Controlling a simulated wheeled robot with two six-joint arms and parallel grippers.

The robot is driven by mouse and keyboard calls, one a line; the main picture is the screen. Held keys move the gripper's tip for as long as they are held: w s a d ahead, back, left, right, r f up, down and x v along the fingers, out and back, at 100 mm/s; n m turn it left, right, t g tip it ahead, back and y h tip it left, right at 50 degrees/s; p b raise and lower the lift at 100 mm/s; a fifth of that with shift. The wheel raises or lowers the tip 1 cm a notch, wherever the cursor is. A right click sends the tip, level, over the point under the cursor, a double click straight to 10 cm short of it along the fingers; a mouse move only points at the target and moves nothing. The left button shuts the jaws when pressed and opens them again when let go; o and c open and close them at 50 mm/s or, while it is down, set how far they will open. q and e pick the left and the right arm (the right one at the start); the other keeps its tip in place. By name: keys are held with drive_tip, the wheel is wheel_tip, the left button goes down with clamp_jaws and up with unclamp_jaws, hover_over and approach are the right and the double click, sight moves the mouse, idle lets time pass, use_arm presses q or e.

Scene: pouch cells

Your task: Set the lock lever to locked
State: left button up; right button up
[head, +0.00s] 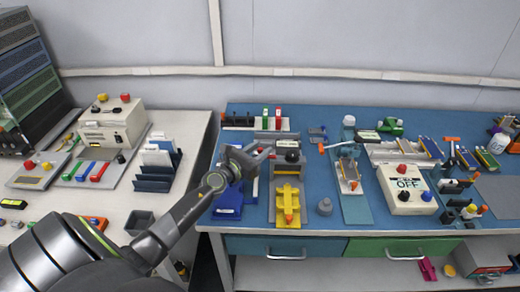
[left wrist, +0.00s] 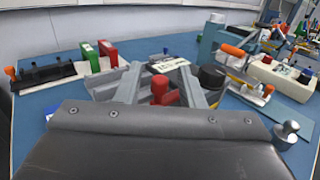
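My left gripper (head: 264,152) reaches over the grey fixture at the back of the blue bench. In the left wrist view its two grey fingers (left wrist: 160,80) stand apart, one on each side of a red knob (left wrist: 159,92), with gaps showing; I cannot tell whether it touches. The red knob may be the lock lever; no lock marking is readable. A black round knob (head: 292,156) is just right of the gripper and also shows in the left wrist view (left wrist: 211,77). A yellow fixture (head: 288,196) with an orange handle lies in front. My right gripper is not in view.
A blue rack (head: 228,202) stands left of the yellow fixture. Green and red upright blocks (head: 278,118) stand behind. A press with an orange lever (head: 348,145) and a white box marked OFF (head: 406,190) are to the right. A grey weight (head: 325,206) stands near the front.

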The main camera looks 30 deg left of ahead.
use_arm(q)
drive_tip(key=shift+w, duration=0.25)
